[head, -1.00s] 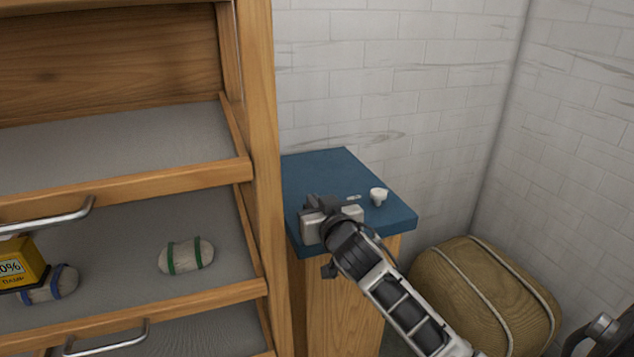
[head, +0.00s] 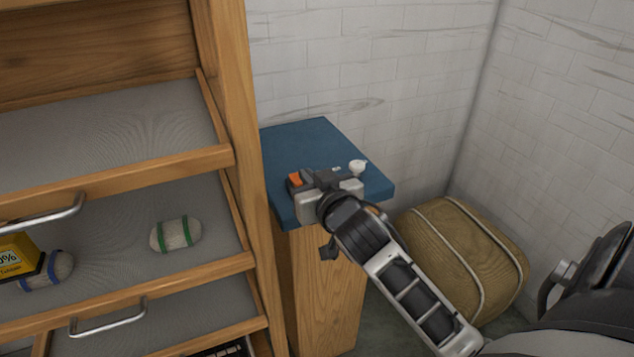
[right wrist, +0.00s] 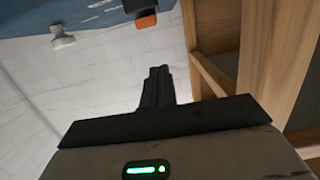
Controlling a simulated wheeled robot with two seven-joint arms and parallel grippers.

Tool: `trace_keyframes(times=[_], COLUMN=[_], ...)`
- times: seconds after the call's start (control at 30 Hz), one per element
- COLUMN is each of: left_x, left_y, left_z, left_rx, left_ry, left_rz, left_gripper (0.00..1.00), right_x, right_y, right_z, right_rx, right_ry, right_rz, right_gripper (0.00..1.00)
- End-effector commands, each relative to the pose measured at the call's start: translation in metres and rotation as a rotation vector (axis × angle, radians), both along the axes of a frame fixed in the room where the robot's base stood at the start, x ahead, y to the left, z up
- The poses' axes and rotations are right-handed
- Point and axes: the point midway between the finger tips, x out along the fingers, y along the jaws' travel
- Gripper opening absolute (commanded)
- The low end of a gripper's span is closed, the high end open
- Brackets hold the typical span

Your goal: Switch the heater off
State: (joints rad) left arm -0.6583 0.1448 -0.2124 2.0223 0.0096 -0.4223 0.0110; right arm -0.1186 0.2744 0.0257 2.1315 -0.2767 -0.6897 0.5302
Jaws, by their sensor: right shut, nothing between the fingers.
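A stand with a blue top (head: 312,139) stands right of the wooden shelf unit. On it, an orange switch on a dark base (head: 296,180) shows just left of my right gripper (head: 318,178). A white knob (head: 357,167) stands to the right. In the right wrist view, the orange switch (right wrist: 146,20) and white knob (right wrist: 62,37) hang from the top edge, as the view is turned over. My right gripper's fingers (right wrist: 158,72) are shut and empty, apart from the switch in that picture. I cannot tell the switch's position. No heater body is clearly recognisable. My left gripper is out of view.
The shelf unit (head: 222,110) is close on the left, holding a green-banded skein (head: 175,234), a blue-banded skein (head: 55,270) and a yellow box (head: 18,255). A tan bundle (head: 465,258) lies on the floor at right. White brick walls stand behind.

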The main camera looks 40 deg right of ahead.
Motion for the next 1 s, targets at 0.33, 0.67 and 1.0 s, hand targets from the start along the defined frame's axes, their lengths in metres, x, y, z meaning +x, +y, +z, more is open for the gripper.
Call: trace_keyframes(times=[0.33, 0.67, 1.0], left_x=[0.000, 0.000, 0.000], left_y=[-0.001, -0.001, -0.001], left_z=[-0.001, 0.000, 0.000], left_rx=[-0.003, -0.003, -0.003], left_ry=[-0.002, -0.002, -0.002], left_rz=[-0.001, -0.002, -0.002], left_gripper=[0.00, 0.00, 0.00], right_x=[-0.031, -0.031, -0.037], right_y=[0.007, 0.007, 0.019], right_z=[0.006, 0.006, -0.019], right_rx=[-0.001, -0.001, -0.003], right_ry=[-0.002, -0.003, 0.052], right_rz=[-0.001, -0.001, 0.038], right_gripper=[0.00, 0.00, 0.00])
